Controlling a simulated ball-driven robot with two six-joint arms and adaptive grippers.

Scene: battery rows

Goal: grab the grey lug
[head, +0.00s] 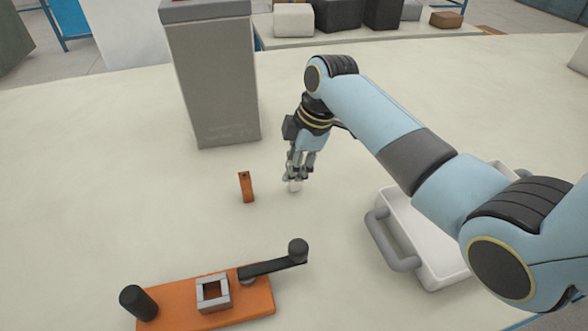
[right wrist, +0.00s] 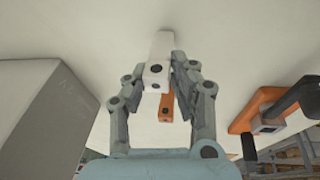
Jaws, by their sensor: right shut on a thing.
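The grey lug is a small pale block with a dark round hole; it shows in the right wrist view (right wrist: 155,76) between the fingers. In the head view its pale lower end (head: 294,187) shows under the fingertips, close to the table; the fingers hide the rest. My right gripper (head: 297,176) points down and is shut on the grey lug. In the right wrist view its two fingers (right wrist: 160,82) stand on both sides of the lug. My left gripper is in neither view.
An orange lug (head: 246,187) stands just left of the gripper. A tall grey box (head: 213,85) is behind it. An orange base (head: 245,303) with a square grey frame (head: 213,292) and black crank (head: 272,266) lies in front. A white tray (head: 433,262) with grey handles is right.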

